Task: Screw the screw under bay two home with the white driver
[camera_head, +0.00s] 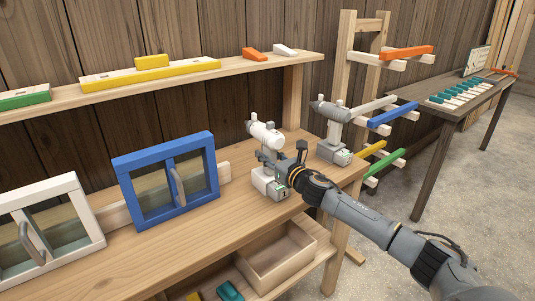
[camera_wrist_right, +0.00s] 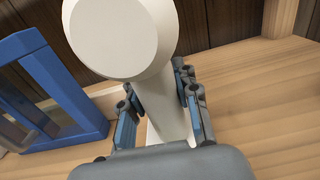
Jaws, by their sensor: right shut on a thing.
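The white driver (camera_head: 265,135) stands upright on the wooden workbench, its nose pointing left and its grey and white base low against the bench top. My right gripper (camera_head: 282,160) reaches in from the right and is shut on the driver's handle. In the right wrist view, the white driver (camera_wrist_right: 112,38) fills the upper middle, and the finger pads of my right gripper (camera_wrist_right: 160,100) lie on both sides of its handle. A blue-framed bay (camera_head: 168,180) and a white-framed bay (camera_head: 45,230) stand to the left. I cannot make out a screw. My left gripper is not in view.
A grey driver (camera_head: 332,125) stands close behind and right of the white one. A shelf (camera_head: 230,68) with coloured blocks runs above. An open wooden box (camera_head: 285,262) sits below the bench top. A peg rack (camera_head: 345,60) and dark table (camera_head: 445,125) stand right.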

